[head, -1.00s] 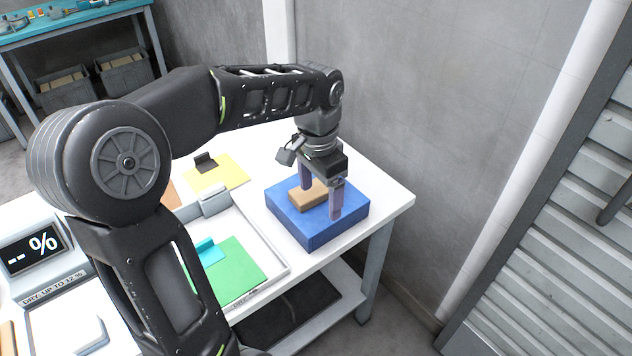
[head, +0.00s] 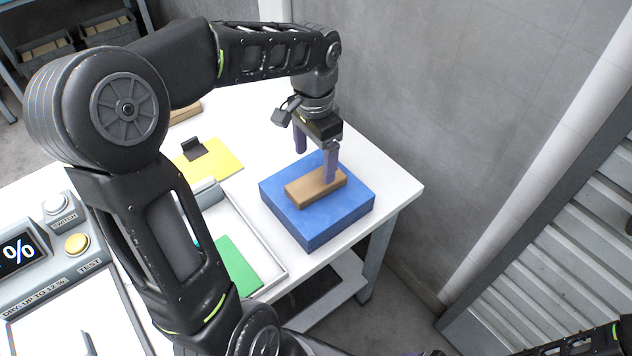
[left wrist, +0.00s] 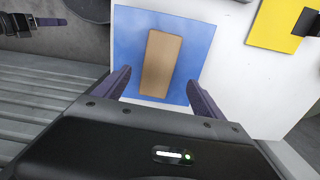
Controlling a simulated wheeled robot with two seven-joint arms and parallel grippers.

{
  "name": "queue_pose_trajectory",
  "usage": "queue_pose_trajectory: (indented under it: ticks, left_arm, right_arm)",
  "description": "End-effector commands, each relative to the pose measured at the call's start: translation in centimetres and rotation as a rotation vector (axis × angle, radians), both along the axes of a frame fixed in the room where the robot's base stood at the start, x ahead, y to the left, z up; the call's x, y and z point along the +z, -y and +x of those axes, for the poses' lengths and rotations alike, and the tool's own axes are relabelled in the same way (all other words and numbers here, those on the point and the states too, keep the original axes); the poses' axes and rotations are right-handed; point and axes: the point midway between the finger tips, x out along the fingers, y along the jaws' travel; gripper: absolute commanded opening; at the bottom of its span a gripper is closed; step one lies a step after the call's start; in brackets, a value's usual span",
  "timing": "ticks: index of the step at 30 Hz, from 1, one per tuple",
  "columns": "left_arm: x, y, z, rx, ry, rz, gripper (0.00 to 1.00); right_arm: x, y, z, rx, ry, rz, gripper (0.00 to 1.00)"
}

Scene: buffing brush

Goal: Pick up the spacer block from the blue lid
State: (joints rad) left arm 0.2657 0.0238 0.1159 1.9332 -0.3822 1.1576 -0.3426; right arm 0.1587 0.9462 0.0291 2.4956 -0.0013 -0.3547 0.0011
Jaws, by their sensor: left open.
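The spacer block (head: 306,192) is a brown rectangular block lying flat on the blue lid (head: 318,229), near the right end of the white table. My left gripper (head: 315,156) is open and empty and points down above the block. One finger overlaps the block in the head view. In the left wrist view the block (left wrist: 161,62) lies lengthwise on the blue lid (left wrist: 203,38), between the lines of the two fingers (left wrist: 160,90) and beyond their tips. I see no contact.
A yellow pad with a black clip (head: 224,164) lies behind and left of the lid. A white tray (head: 276,262) with a green pad (head: 238,266) is left of it. A grey wall (head: 460,130) rises beyond the table's right edge.

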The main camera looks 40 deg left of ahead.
Motion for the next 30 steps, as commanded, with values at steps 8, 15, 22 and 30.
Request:
queue_pose_trajectory:
  ticks: [8,15,22,30]
  left_arm:
    - [-1.0,0.0,0.0,0.000,0.000,0.000,0.80]
    - [-1.8,0.1,-0.1,-0.001,-0.003,-0.001,0.80]
    - [-5.1,0.3,0.0,-0.001,-0.005,-0.001,0.80]
    - [-6.3,0.3,0.1,-0.001,-0.001,-0.001,0.80]
  right_arm:
    - [0.0,0.0,0.0,0.000,0.000,0.000,0.72]
    - [0.3,0.0,0.0,0.000,0.000,0.000,0.72]
    - [0.9,0.0,0.0,0.000,0.000,0.000,0.72]
    - [0.9,0.0,0.0,0.000,-0.001,0.000,0.72]
